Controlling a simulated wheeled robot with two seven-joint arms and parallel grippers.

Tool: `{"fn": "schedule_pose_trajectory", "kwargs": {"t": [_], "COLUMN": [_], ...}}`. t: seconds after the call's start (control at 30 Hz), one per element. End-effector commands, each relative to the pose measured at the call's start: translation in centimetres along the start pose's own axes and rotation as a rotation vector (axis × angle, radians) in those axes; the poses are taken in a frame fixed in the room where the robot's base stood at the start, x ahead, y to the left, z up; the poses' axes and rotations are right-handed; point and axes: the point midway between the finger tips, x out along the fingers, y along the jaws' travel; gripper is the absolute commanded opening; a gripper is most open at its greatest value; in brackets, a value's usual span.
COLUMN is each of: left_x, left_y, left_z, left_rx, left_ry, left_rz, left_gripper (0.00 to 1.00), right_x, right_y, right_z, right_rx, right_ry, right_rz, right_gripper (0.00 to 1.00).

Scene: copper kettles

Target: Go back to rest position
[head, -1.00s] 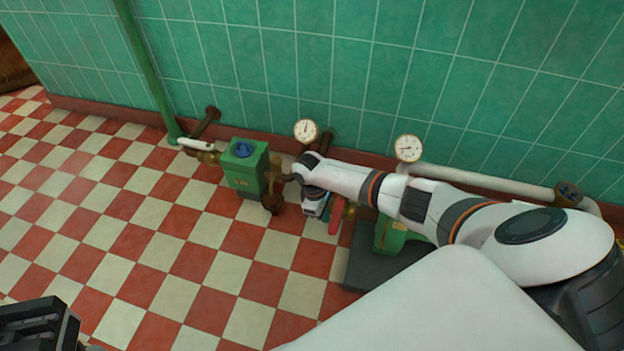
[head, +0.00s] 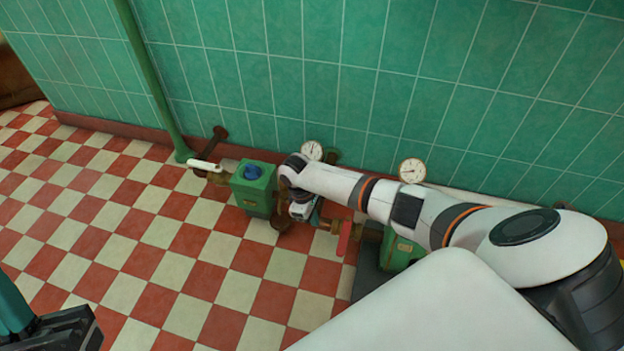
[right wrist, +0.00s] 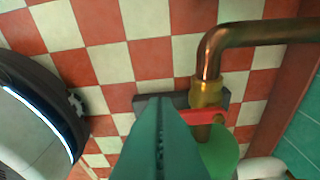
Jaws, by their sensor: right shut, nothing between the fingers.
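My right gripper (head: 316,216) is small and partly hidden by its own white arm in the head view. It is above the floor by the pipework, just left of a red valve handle (head: 344,237). In the right wrist view its teal fingers (right wrist: 160,100) are together with nothing between them. The red handle (right wrist: 206,117) there is beside the fingers, below a brass fitting (right wrist: 207,92) on a copper pipe (right wrist: 255,35). Part of my left gripper, with dark and teal parts, shows at the lower left corner of the head view; its fingertips are cut off.
Two round gauges (head: 412,170) and pipes run along the green tiled wall (head: 330,80). Another green box (head: 400,250) is partly behind my arm. The checkered floor (head: 150,260) at left is clear.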

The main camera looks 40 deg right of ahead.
Motion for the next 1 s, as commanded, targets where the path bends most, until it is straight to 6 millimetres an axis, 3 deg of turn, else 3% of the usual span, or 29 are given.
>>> {"fn": "schedule_pose_trajectory", "kwargs": {"t": [0.23, 0.53, 0.63, 0.73, 0.87, 0.93, 1.0], "left_x": [0.1, 0.0, 0.0, 0.0, 0.0, 0.0, 0.0], "left_y": [0.3, 0.3, 0.3, 0.3, 0.3, 0.3, 0.3], "left_z": [-2.4, -2.7, -2.7, -2.7, -2.7, -2.7, -2.7], "left_rx": [0.008, 0.010, 0.010, 0.010, 0.010, 0.010, 0.009], "left_ry": [0.154, 0.176, 0.175, 0.175, 0.174, 0.174, 0.174], "left_rz": [0.004, 0.005, 0.005, 0.005, 0.005, 0.005, 0.005], "left_gripper": [0.00, 0.00, 0.00, 0.00, 0.00, 0.00, 0.00], "right_x": [-1.3, -1.3, -1.1, -1.9, -6.9, -11.2, -16.1], "right_y": [0.1, 0.5, 2.6, 6.8, 13.4, 16.3, 18.4], "right_z": [0.0, 0.5, 2.7, 6.7, 11.7, 13.0, 13.0], "right_rx": [0.000, -0.008, -0.038, -0.082, -0.102, -0.087, -0.056], "right_ry": [0.000, -0.022, -0.135, -0.369, -0.799, -1.040, -1.273], "right_rz": [0.000, -0.003, -0.018, -0.037, -0.047, -0.047, -0.049], "right_gripper": [0.00, 0.00, 0.00, 0.00, 0.00, 0.00, 0.00]}}
